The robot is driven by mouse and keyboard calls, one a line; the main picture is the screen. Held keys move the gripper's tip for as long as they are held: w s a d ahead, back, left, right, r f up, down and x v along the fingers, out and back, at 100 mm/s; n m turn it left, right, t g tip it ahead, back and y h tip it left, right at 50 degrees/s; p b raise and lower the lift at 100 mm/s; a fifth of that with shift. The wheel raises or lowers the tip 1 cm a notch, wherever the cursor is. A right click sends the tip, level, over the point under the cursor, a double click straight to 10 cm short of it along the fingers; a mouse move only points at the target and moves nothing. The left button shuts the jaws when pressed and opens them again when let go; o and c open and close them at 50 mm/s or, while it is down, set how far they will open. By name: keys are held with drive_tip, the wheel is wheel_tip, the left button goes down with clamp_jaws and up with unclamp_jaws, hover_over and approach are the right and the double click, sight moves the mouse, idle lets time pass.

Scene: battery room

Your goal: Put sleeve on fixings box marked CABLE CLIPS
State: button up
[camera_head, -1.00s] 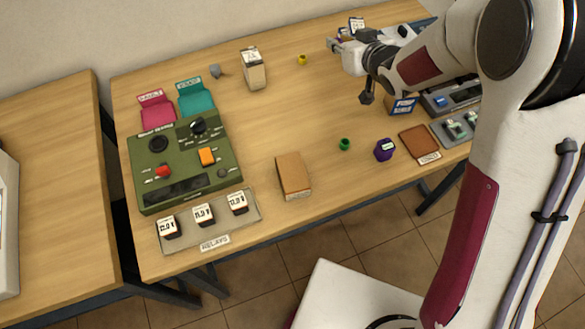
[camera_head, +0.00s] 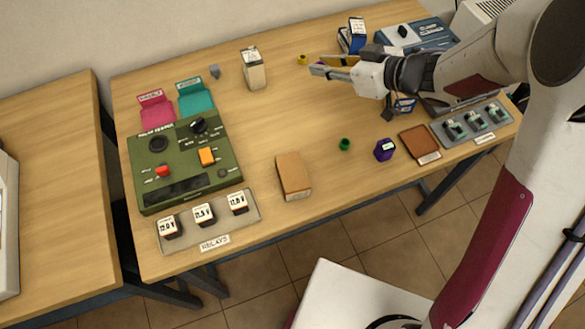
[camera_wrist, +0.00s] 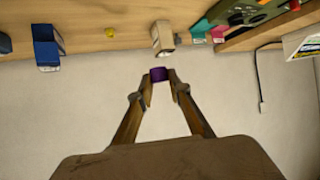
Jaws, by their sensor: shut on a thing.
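My gripper (camera_head: 322,66) is shut on a small purple sleeve (camera_wrist: 159,74), held between its fingertips in the wrist view. In the head view the sleeve is mostly hidden by the fingers. A pale carton with a white label (camera_head: 253,68) stands upright at the back of the table, left of my gripper; it also shows just beyond the fingertips in the wrist view (camera_wrist: 163,38). I cannot read CABLE CLIPS on any of these labels.
A yellow ring (camera_head: 302,59), a green ring (camera_head: 344,144) and a purple labelled piece (camera_head: 384,149) stand on the table. A tan box (camera_head: 293,175) lies near the front edge. A green control panel (camera_head: 182,160) fills the left. The table's middle is clear.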

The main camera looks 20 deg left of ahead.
drive_tip(key=s+d+f+n+g, duration=0.1)
drive_tip(key=s+n+g, duration=0.5)
drive_tip(key=s, duration=1.3)
drive_tip(key=shift+d+f+n+g, duration=0.25)
drive_tip(key=shift+f+n+g, duration=0.15)
drive_tip(key=shift+f+g, duration=0.25)
drive_tip(key=shift+w+f, duration=0.1)
hover_over(299, 172)
drive_tip(key=shift+f, duration=2.85)
drive_tip(key=shift+f, duration=0.1)
drive_tip(key=shift+f, duration=2)
drive_tip(key=shift+f, duration=0.15)
drive_tip(key=o, duration=0.7)
drive_tip(key=shift+c, duration=0.2)
